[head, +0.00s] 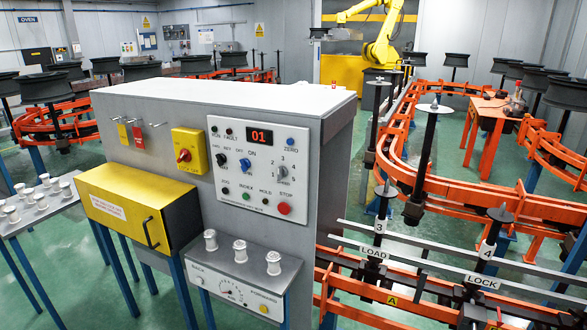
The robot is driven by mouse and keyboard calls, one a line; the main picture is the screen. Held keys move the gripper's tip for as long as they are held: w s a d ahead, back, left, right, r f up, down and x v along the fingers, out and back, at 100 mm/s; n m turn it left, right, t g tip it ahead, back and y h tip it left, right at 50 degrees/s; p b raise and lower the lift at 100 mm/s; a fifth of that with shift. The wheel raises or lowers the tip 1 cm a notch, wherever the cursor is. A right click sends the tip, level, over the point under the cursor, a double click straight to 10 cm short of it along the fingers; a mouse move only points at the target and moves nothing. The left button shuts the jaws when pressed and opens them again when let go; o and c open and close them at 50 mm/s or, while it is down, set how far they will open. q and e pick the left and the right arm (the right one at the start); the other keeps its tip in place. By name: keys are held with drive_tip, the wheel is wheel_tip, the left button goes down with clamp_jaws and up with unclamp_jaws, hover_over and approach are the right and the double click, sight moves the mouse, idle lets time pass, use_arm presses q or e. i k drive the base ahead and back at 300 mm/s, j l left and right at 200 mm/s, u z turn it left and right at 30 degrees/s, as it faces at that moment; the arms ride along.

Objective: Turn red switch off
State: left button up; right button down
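A red rotary switch (183,156) sits on a yellow plate (189,140) on the front of the grey cabinet, left of the control panel. Its exact turn position is too small to tell. The white control panel (258,170) has a red display (261,134) reading 01, several knobs and buttons, and a red round button (284,208) at its lower right. Neither of my grippers is in view.
A yellow box (126,208) with a black handle juts out below the switch. A grey ledge (239,275) with several metal spindles and a dial projects below the panel. Orange rails (445,190) carrying dark wheels run on the right. A side table (38,208) stands left.

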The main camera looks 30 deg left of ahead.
sight(185, 156)
drive_tip(key=u, duration=1.75)
